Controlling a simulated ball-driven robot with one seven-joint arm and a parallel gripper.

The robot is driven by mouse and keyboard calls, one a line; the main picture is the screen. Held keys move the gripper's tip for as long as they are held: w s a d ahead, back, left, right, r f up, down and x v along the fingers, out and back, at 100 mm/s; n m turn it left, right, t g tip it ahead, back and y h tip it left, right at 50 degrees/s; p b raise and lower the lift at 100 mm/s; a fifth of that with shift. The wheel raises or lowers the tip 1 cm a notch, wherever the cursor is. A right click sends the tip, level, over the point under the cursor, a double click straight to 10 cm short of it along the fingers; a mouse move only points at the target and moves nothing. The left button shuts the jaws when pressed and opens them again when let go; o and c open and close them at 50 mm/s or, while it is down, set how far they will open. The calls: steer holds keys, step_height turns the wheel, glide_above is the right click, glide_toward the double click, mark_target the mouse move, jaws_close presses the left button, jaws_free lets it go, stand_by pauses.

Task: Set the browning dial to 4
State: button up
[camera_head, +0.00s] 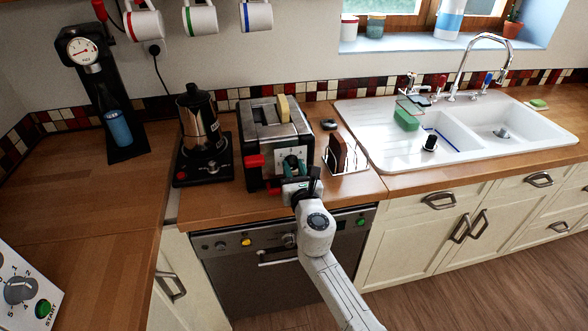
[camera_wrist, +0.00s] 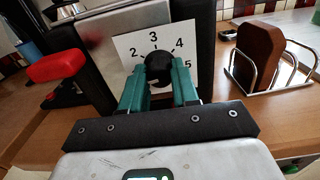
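The toaster (camera_head: 262,150) stands on the wooden counter, with a slice of bread showing in its top. Its white dial plate (camera_wrist: 128,44) shows the numbers 2, 3, 4 and 5. The black browning dial (camera_wrist: 158,68) sits in front of this plate, and a small dark mark at its top points roughly towards 3. My gripper (camera_wrist: 160,80) has one teal finger on each side of the dial, with no clear gap, and looks shut on it. It also shows at the toaster front in the head view (camera_head: 293,168). The fingers hide the lower part of the plate.
A red lever (camera_wrist: 56,66) sticks out left of the dial. A rack (camera_head: 345,158) with brown slices stands close on the right. A moka pot (camera_head: 198,120) on a small burner is at the left. The counter further left has free room.

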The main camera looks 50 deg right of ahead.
jaws_close()
